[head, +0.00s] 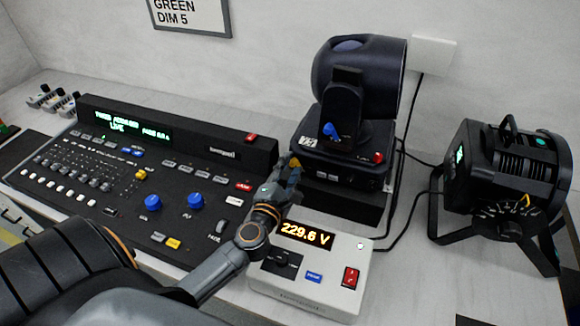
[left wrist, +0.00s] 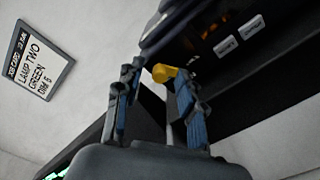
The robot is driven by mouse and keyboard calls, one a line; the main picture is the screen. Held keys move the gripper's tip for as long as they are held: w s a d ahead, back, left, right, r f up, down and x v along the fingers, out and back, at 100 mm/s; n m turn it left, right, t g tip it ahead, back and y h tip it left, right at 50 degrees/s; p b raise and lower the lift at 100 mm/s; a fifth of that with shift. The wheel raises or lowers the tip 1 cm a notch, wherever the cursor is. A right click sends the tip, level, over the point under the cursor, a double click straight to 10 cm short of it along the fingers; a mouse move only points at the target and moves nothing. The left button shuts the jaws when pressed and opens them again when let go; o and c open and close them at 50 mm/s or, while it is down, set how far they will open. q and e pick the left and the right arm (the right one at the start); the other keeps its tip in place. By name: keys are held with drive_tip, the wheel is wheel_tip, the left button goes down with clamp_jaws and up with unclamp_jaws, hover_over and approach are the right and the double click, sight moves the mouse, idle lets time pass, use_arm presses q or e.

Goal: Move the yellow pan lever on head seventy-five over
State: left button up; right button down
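The moving head (head: 358,85) stands on its dark base (head: 345,172) behind the small white meter box. A number plate (head: 306,134) on the base is too small to read surely. The yellow pan lever (head: 295,162) sticks out at the base's left front corner. My left gripper (head: 284,178) is right at it and partly covers it. In the left wrist view the yellow lever (left wrist: 165,73) shows near the tips of my left gripper (left wrist: 153,80), against or very near the right finger. The fingers stand apart, with a gap to the left one. My right gripper is not in view.
A blue lever (head: 331,132) and a red knob (head: 378,158) are on the moving head. The meter box (head: 318,270) reads 229.6 V below my wrist. A lighting console (head: 140,175) lies left, and a black par can (head: 505,180) stands right with cables between.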

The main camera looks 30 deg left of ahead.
sight(307, 162)
use_arm(q)
clamp_jaws()
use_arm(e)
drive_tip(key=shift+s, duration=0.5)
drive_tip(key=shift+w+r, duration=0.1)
